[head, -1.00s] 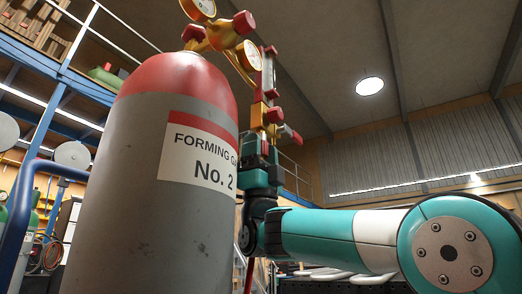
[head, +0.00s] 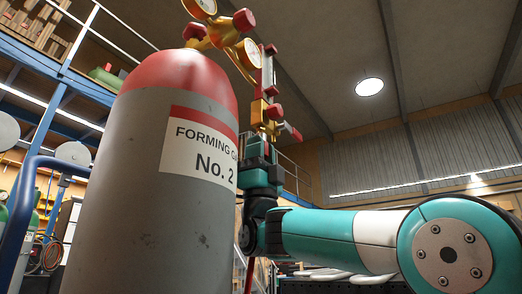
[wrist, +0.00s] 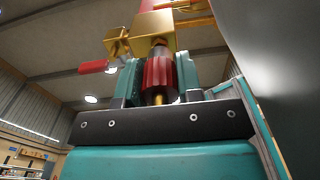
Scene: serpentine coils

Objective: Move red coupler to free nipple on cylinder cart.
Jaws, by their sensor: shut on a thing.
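My gripper (wrist: 158,80) is shut on the ribbed red coupler (wrist: 159,72) in the wrist view, one teal finger on each side. A thin brass stem shows below the coupler. A brass block with a red lever sits directly above it; I cannot tell whether they are joined. In the head view my gripper (head: 259,148) is just right of and partly behind the grey cylinder (head: 150,190) with a red shoulder, labelled "FORMING GAS No. 2". The coupler is hard to make out there. I cannot pick out the free nipple.
The regulator (head: 225,28), with round gauges and red knobs, tops the cylinder. A brass and red flowmeter assembly (head: 268,85) rises above my gripper. A blue cart rail (head: 30,195) stands left. A red hose (head: 249,278) hangs below my gripper. In the wrist view a grey surface fills the right side, close by.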

